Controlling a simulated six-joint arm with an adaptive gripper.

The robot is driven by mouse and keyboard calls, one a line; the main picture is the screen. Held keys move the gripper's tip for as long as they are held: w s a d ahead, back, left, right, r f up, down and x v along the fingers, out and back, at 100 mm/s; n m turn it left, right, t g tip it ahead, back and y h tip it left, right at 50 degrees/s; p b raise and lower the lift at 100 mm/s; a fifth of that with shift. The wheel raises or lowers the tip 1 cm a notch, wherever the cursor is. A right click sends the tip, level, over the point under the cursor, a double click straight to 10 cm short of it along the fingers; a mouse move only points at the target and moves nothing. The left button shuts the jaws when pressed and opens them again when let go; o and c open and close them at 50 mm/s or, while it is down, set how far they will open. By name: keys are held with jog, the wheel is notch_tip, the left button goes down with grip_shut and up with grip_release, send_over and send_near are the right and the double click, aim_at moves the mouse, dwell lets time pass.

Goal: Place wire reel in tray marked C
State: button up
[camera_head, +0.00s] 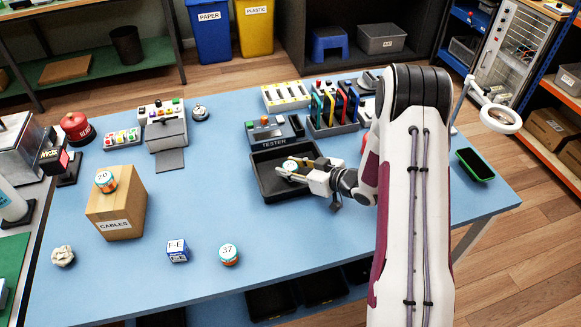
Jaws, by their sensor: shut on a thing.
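My gripper (287,169) is shut on a small round thing with a pale top (291,164), likely the wire reel. It is over the black tray (262,190) near the table's middle. I cannot tell whether the thing touches the tray floor or hangs above it. No letter C is readable on this tray. A similar round piece marked 37 (229,254) stands on the table toward the front. Another, with a number I read as 70 or 20 (106,181), stands on the cardboard box marked CABLES (117,214).
The tester (273,132) stands right behind the tray, with a rack of coloured slabs (333,107) beside it. A blue F-E box (177,250) and a crumpled ball (63,256) lie in front. A dark phone-like slab (475,164) lies at right.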

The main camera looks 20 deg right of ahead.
jog(key=shift+f, duration=0.15)
jog(key=o, duration=1)
jog(key=shift+o, duration=0.2)
jog(key=shift+v, duration=6.05)
jog(key=shift+w+d, duration=0.1)
jog(key=shift+w, duration=0.05)
